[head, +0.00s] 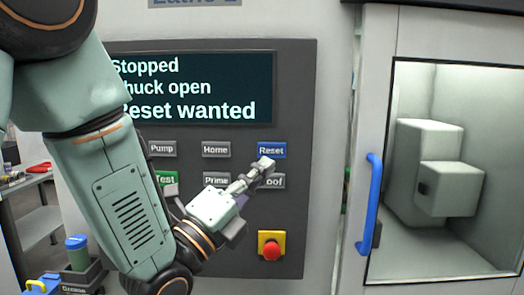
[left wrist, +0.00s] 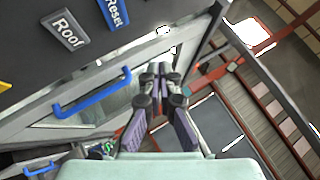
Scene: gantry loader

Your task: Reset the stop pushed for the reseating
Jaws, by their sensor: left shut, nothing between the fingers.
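The blue Reset button (head: 272,150) is on the dark control panel (head: 290,90), at the right end of the upper button row. It also shows in the left wrist view (left wrist: 113,12). The screen (head: 195,88) reads "Stopped", "Chuck open" and "Reset wanted", partly covered by my left arm. The red stop button (head: 271,249) sits on a yellow plate below. My left gripper (head: 264,164) is shut and empty, its tips at the lower edge of Reset in the head view. I cannot tell whether they touch it. My right gripper is not in view.
Pump (head: 162,149), Home (head: 216,150), Test (head: 166,179), Prime (head: 216,180) and Roof (head: 274,181) buttons lie close around Reset. To the right is the machine door with a blue handle (head: 369,205). A cart (head: 38,228) stands at the left.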

